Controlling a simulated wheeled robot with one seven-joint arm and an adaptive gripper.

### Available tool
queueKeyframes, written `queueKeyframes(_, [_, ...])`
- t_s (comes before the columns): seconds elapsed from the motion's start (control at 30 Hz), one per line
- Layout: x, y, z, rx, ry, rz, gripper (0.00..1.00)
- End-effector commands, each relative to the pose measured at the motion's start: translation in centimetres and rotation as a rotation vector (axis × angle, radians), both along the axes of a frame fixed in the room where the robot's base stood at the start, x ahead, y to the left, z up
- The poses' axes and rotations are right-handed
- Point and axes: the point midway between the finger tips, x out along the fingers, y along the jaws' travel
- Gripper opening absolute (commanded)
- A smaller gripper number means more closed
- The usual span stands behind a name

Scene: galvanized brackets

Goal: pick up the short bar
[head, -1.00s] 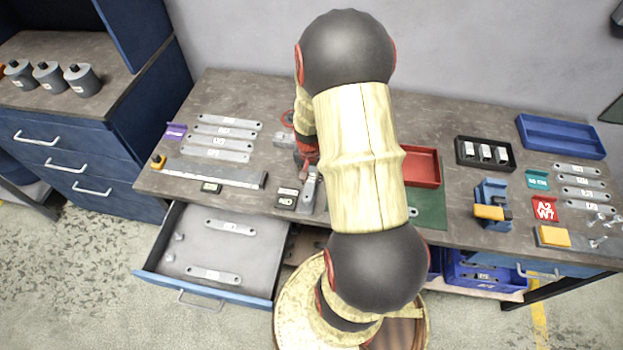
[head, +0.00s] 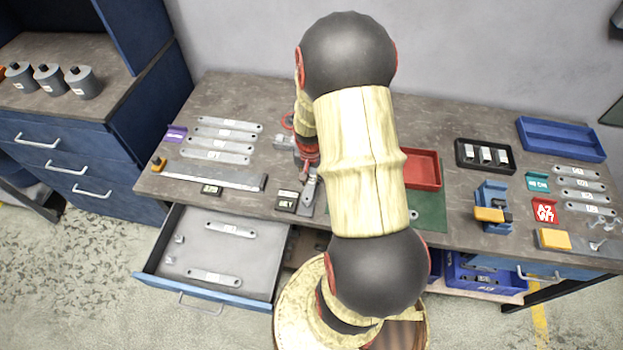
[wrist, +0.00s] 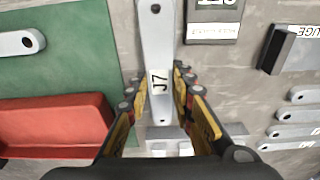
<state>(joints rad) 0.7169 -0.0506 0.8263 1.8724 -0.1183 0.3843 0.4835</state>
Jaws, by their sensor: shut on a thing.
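A flat grey bar labelled J7 (wrist: 158,40) with rounded ends and a hole stands between the fingers of my gripper (wrist: 158,72) in the wrist view. The fingers are shut on it near its label. In the head view the bar (head: 308,192) shows at the bench's front edge, left of my arm. My gripper there is mostly hidden behind my arm. I cannot tell whether the bar touches the bench. Another bar end lies on the green mat (wrist: 75,40), left in the wrist view.
A red tray (head: 423,168) sits right of my arm. Several longer bars (head: 220,140) lie at the bench's left. An open drawer (head: 215,250) holds 2 bars. A black label block (head: 287,201) stands close left of the held bar. A blue clamp block (head: 491,205) stands right.

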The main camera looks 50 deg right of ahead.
Motion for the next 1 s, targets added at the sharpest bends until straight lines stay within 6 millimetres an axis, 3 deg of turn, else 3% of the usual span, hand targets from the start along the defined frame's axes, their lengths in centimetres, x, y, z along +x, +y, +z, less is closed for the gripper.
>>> queueKeyframes(0.2, [0.1,-0.1,2.9,-0.003,-0.004,-0.001,0.00])
queueKeyframes(0.5, [-3.6,3.6,9.2,-0.005,-0.006,0.001,0.00])
queueKeyframes(0.7, [-6.8,6.7,10.8,-0.002,-0.002,0.000,0.00])
queueKeyframes(1.0, [-9.4,9.3,12.4,-0.002,-0.002,0.001,0.00])
